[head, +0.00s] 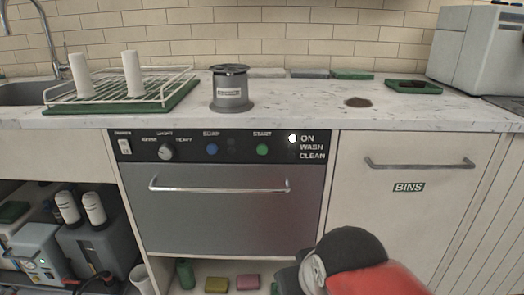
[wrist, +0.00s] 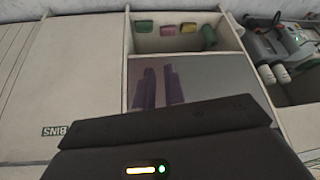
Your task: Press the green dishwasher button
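The green button (head: 262,149) is under the START label on the black control panel of the dishwasher (head: 220,208), in the middle of the head view. Nothing covers it, and a white light glows beside the word ON. The dishwasher's steel door is closed. My arm (head: 368,278) is at the bottom right of the head view, below and right of the button and apart from it. My gripper's fingertips are not clear there. In the wrist view, two dark purple shapes show against the steel door (wrist: 215,80); I cannot tell whether they are fingers or reflections.
A blue button (head: 211,149), a knob (head: 166,152) and a power switch (head: 124,147) share the panel. The door handle (head: 220,187) sticks out below. The BINS cabinet (head: 410,215) is to the right. Above, the counter (head: 300,108) holds a grey container (head: 230,90) and a dish rack (head: 120,90).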

